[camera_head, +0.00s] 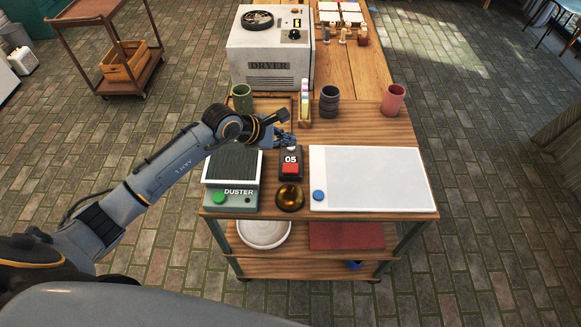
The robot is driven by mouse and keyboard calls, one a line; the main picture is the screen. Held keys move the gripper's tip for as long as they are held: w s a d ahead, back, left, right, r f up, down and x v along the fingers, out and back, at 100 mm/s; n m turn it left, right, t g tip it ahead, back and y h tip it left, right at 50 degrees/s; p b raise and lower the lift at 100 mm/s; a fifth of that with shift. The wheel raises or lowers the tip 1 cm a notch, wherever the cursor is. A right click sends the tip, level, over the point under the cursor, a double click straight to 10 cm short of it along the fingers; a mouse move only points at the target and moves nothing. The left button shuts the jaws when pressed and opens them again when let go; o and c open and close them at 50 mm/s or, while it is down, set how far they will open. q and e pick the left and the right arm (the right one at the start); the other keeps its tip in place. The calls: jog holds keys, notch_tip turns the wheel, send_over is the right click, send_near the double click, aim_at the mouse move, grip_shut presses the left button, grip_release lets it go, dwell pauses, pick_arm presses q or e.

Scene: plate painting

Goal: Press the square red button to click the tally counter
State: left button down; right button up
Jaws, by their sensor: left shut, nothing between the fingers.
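The tally counter (291,159) is a small dark box on the wooden cart top, with a display that reads 05. Its square red button (290,170) faces up on the near part. My left gripper (287,138) is shut and empty, just beyond the counter's far left edge, with its arm coming in from the left above the duster. I cannot tell how high the fingers are above the cart. My right gripper is not in view.
A duster box (231,198) with a green button stands left of the counter. A brass dome (290,197) sits just in front of it. A white panel (375,180) with a blue button lies right. Cups (329,101) and a dryer (270,55) stand behind.

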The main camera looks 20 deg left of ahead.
pick_arm(q)
jog(key=f, duration=0.1)
jog(key=b, duration=0.5)
send_over(298, 164)
jog(key=s+a, duration=0.2)
jog(key=s, duration=0.1)
jog(key=f, duration=0.6)
jog(key=shift+w+a+f, duration=0.15)
jog(key=shift+w+f, duration=0.05)
jog(key=shift+f, duration=0.2)
jog(key=shift+f+b, duration=0.45)
jog(key=shift+f, duration=0.05)
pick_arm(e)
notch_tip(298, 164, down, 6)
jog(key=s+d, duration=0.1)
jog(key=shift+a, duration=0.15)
pick_arm(q)
jog(key=shift+f+b, duration=0.4)
jog(key=shift+b, duration=0.1)
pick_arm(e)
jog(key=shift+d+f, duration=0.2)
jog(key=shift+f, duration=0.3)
